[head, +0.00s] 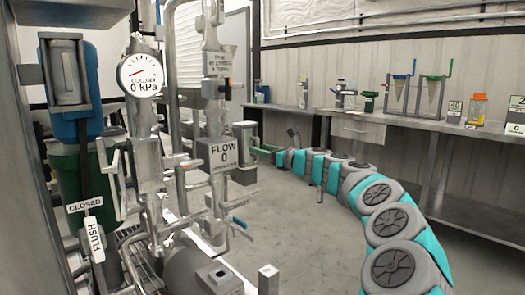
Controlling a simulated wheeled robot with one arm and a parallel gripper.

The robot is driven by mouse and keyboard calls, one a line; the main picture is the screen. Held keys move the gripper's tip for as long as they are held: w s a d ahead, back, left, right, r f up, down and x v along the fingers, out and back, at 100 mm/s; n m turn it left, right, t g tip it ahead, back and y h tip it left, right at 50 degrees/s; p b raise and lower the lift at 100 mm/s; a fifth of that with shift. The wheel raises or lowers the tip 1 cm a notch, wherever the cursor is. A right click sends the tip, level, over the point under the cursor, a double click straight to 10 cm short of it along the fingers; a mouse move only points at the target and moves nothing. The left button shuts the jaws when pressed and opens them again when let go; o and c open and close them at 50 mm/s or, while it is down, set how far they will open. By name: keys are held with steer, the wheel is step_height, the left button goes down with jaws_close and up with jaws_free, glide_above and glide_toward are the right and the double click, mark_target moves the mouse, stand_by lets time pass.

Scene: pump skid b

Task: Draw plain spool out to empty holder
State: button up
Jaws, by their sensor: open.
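My gripper (263,152) is small and far off at the end of my teal and grey arm, at the middle of the head view. It is open, with nothing visible between its fingers. It is over the floor, to the right of the pump skid's grey pipework (215,120). I cannot pick out the plain spool or the empty holder for certain; they may be hidden or too small to tell.
A pressure gauge (139,76) reads 0 kPa and a sign (223,153) reads FLOW 0. A CLOSED tag (86,203) and a FLUSH tag (95,239) hang at left. A bench (410,121) with bottles and funnels lines the back right. Grey floor (285,215) is clear between.

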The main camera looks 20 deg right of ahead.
steer(key=v, duration=0.8)
steer(key=shift+b, duration=0.3)
steer(key=shift+w, duration=0.1)
steer(key=shift+a, duration=0.1)
stand_by(0.4)
